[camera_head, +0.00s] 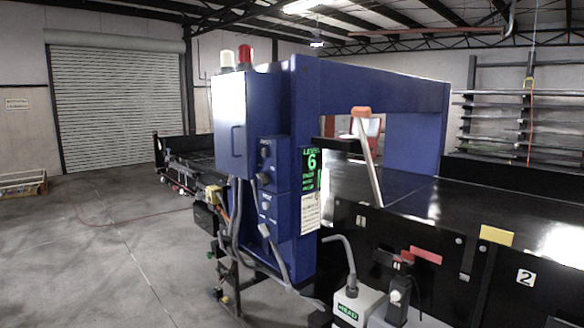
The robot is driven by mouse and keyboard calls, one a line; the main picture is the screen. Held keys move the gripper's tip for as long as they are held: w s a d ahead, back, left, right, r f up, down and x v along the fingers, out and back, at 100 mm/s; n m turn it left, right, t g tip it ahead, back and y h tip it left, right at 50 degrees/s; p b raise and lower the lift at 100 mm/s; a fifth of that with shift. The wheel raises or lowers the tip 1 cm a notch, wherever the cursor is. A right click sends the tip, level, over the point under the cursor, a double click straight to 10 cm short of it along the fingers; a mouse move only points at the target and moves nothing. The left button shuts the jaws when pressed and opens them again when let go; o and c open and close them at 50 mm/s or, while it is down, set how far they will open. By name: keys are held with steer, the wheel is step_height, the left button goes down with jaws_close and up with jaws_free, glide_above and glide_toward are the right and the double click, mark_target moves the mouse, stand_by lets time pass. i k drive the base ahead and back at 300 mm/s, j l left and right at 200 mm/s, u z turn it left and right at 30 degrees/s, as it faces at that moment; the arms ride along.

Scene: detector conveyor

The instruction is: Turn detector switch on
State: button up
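The detector is a large blue frame (385,84) that arches over the black conveyor. A small blue control panel (272,166) on its near post carries a dark knob-like switch (264,178). Below it is a second blue panel (274,208) with small controls and pale labels. The picture is too small to tell which control is the detector switch, or whether it is on or off. My gripper is not in view.
A lever with an orange tip (361,112) rises by the conveyor (450,210). A light box marked "HEAD" (356,308) is in the foreground. Open concrete floor (110,240) lies left.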

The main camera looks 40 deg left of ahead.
mark_target(264, 178)
steer(key=u, duration=1.6)
steer(key=i+j, duration=0.2)
